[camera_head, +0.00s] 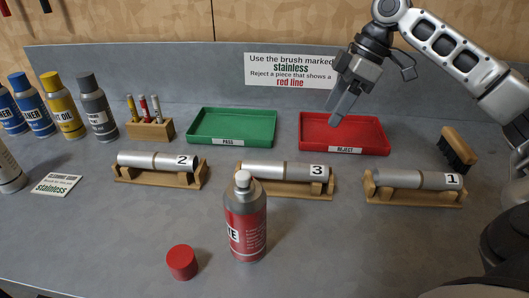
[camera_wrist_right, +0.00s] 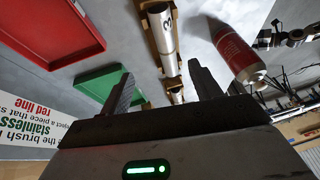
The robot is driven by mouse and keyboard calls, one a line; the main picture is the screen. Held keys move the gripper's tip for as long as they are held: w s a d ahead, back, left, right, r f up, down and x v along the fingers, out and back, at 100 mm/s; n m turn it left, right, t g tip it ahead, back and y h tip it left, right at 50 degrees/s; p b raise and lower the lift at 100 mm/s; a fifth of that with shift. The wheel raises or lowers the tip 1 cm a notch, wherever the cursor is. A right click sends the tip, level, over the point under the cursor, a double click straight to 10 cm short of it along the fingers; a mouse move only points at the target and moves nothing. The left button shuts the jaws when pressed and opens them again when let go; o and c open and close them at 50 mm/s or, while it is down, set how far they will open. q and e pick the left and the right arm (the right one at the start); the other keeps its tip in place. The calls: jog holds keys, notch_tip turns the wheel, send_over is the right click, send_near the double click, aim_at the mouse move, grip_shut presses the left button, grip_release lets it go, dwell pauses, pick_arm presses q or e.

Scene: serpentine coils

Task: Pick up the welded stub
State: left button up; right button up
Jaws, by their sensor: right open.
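Three silver welded stubs lie in wooden cradles: stub 2 (camera_head: 140,159) at the left, stub 3 (camera_head: 263,170) in the middle and stub 1 (camera_head: 398,179) at the right. Each has a seam band near its middle and a white number label. My right gripper (camera_head: 341,108) is in the air over the red tray, behind the row of stubs, apart from all of them. In the right wrist view its jaws (camera_wrist_right: 163,78) are open and empty, with stub 3 (camera_wrist_right: 161,35) beyond them. My left gripper is not in view.
A red REJECT tray (camera_head: 372,149) and a green PASS tray (camera_head: 203,140) look empty. A red spray can (camera_head: 247,225) stands in front of stub 3, its cap (camera_head: 182,262) beside it. A brush (camera_head: 457,149) stands at right. Several bottles stand at left.

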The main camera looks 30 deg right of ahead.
send_near(307, 164)
jog(key=x, duration=0.5)
jog(key=shift+w+a, duration=0.15)
jog(key=shift+w, duration=0.05)
jog(key=shift+s+x, duration=0.15)
jog(key=shift+x, duration=1.2)
jog(key=shift+s+x, duration=0.15)
jog(key=shift+x, duration=1.2)
jog(key=c, duration=1.3)
